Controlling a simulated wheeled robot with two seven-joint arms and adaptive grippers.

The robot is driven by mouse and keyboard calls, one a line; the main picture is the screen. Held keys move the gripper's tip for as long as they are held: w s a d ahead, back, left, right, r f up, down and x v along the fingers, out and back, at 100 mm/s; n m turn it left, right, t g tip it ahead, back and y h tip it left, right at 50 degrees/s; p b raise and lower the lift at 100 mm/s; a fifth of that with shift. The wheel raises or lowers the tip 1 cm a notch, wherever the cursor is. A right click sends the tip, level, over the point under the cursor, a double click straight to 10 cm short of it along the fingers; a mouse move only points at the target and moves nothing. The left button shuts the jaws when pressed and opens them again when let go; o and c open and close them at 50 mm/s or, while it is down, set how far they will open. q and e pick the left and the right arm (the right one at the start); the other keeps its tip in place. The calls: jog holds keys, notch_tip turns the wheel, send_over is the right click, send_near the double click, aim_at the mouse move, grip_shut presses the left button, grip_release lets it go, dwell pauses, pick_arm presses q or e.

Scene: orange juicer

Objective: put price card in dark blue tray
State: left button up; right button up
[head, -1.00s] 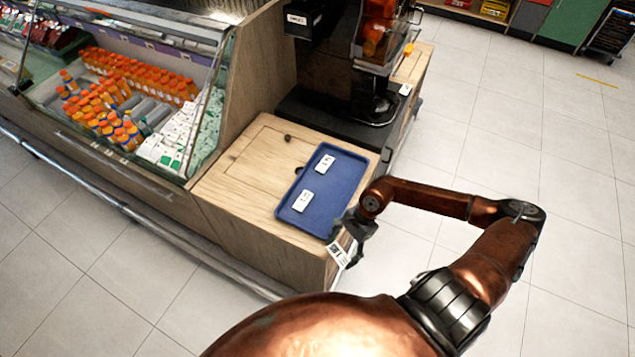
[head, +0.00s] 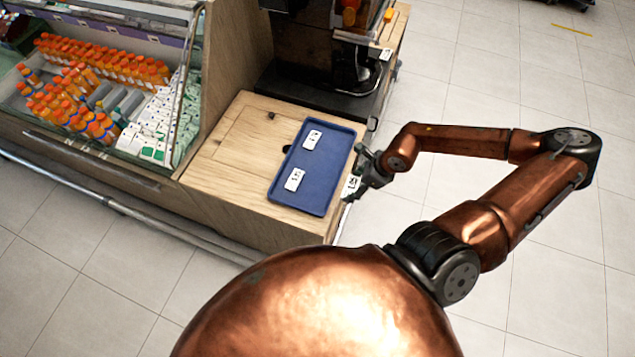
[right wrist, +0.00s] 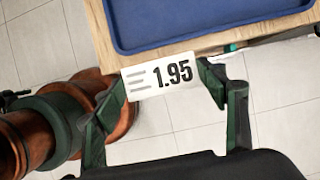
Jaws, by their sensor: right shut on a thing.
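In the head view the held card (head: 350,187) shows just right of the tray's right edge. The dark blue tray (head: 335,171) lies on the wooden counter, and its near edge shows at the top of the right wrist view (right wrist: 200,38). The held card is outside the tray. Two white price cards lie in the tray, a far one (head: 312,139) and a near one (head: 294,179). My left gripper is not in view.
The black juicer (head: 325,60) stands behind the tray. A refrigerated case with orange-capped bottles (head: 105,65) and white cartons (head: 150,120) is on the left. Tiled floor lies to the right.

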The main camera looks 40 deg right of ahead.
jog(key=b, duration=0.4)
send_near(316, 195)
jog(key=shift+w+a+f+b, duration=0.25)
jog(key=shift+w+f+b, duration=0.35)
jog(key=shift+w+f, duration=0.15)
jog(key=shift+w+a+f, duration=0.3)
jog(key=shift+w+f, duration=0.1)
jog(key=shift+f, duration=0.15)
notch_tip(316, 195, down, 3)
jog(key=shift+f+b, duration=0.1)
jog(key=shift+b, duration=0.25)
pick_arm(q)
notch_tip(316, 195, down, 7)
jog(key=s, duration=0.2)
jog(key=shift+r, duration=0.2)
pick_arm(e)
jog(key=o, duration=1)
jog(key=shift+o, duration=0.2)
